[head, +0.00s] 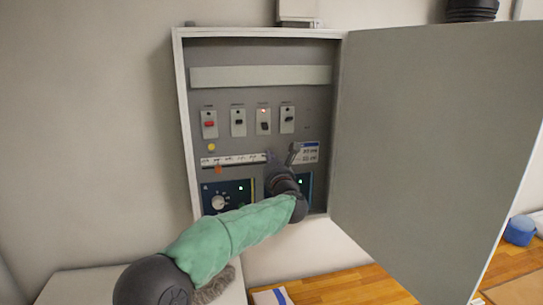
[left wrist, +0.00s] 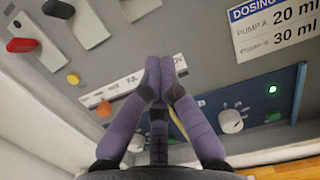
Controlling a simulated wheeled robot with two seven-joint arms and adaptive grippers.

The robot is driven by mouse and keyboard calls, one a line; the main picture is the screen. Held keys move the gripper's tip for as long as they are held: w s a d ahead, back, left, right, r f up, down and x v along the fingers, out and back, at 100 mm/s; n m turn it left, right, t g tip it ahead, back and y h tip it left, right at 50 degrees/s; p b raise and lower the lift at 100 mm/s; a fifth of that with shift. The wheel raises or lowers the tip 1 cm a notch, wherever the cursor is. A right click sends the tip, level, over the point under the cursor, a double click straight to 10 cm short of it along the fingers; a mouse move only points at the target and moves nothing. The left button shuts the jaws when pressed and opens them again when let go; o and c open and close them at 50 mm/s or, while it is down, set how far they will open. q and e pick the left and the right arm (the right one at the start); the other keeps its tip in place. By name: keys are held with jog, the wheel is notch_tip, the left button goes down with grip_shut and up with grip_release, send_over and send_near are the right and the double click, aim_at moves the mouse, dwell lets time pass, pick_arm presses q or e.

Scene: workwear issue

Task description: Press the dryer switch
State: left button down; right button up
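An open wall cabinet (head: 181,120) holds a grey control panel. A row of switches runs across it: one with a red lever (head: 209,123), then black-levered ones (head: 238,122), (head: 263,126) and (head: 287,117). A small red light glows above the third. Their labels are too small to read, so I cannot tell which is the dryer switch. My left gripper (head: 277,160) is below the row, over the lower middle of the panel. In the left wrist view its purple fingers (left wrist: 165,65) meet at the tips, with nothing seen between them. My right gripper is out of view.
The cabinet door (head: 430,150) stands open on the right. A yellow button (head: 211,147), an orange knob (head: 218,169) and a blue dial module (head: 235,190) are below the switches. A dosing label (head: 304,153) is at right. The space before the switch row is clear.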

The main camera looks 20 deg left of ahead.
aim_at(264, 135)
pick_arm(q)
jog(key=p+x, duration=0.2)
jog(key=x, duration=0.4)
jog(key=shift+p, duration=0.3)
jog(key=r, duration=0.1)
jog(key=r+p, duration=0.1)
jog(key=s+r, duration=0.1)
jog(key=shift+d+p, duration=0.3)
jog(key=shift+p, duration=0.05)
jog(key=shift+s+d+r, duration=0.25)
jog(key=shift+s+r, duration=0.05)
jog(key=shift+w+f, duration=0.1)
jog(key=shift+w, duration=0.1)
jog(key=shift+s, duration=0.2)
jog(key=shift+b, duration=0.3)
